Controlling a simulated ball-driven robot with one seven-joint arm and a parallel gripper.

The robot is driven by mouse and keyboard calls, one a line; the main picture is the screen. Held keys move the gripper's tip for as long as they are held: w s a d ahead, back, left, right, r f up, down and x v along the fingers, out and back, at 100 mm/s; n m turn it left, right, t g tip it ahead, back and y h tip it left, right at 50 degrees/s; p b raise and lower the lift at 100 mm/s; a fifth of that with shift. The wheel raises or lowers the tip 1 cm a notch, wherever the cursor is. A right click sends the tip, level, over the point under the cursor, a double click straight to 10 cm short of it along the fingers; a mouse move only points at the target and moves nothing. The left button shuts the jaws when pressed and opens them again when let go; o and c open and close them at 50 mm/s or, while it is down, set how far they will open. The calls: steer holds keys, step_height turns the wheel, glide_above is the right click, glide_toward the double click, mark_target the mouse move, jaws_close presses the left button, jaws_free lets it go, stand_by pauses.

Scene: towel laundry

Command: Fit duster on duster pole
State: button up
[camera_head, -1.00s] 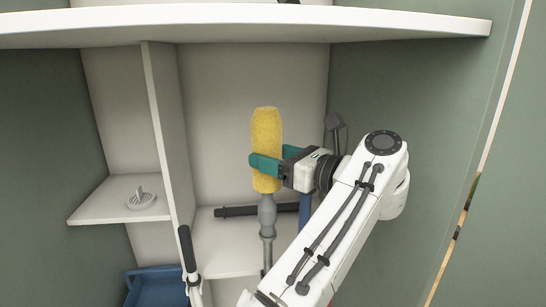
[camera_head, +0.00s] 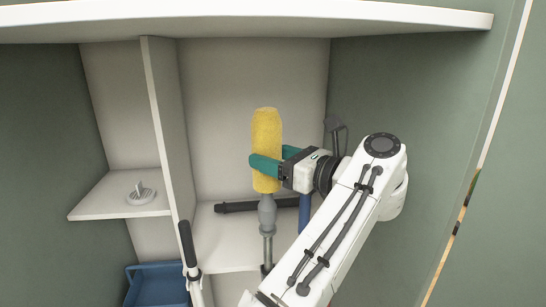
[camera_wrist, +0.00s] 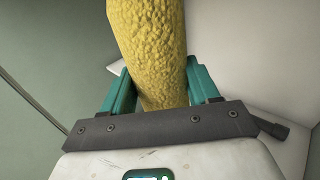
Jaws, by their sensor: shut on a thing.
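The yellow fuzzy duster (camera_head: 267,130) stands upright in the middle of the head view, inside the cabinet. My gripper (camera_head: 266,165) is shut on its lower part, with one green finger across the front. In the wrist view the duster (camera_wrist: 152,50) rises between the two green fingers (camera_wrist: 160,88). The grey duster pole (camera_head: 267,214) stands upright directly below, its thick top in line with the duster's lower end. The two appear to meet there; I cannot tell how far the pole reaches inside the duster.
A black bar (camera_head: 240,206) lies behind the pole, and a blue upright pole (camera_head: 305,210) stands to its right. A black-tipped white handle (camera_head: 188,250) and a blue bin (camera_head: 155,285) are at lower left. A small shelf (camera_head: 95,205) holds a grey round item (camera_head: 141,194).

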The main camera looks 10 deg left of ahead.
steer(key=shift+f, duration=1.2)
stand_by(1.5)
steer(key=o, duration=1.3)
steer(key=shift+d, duration=0.1)
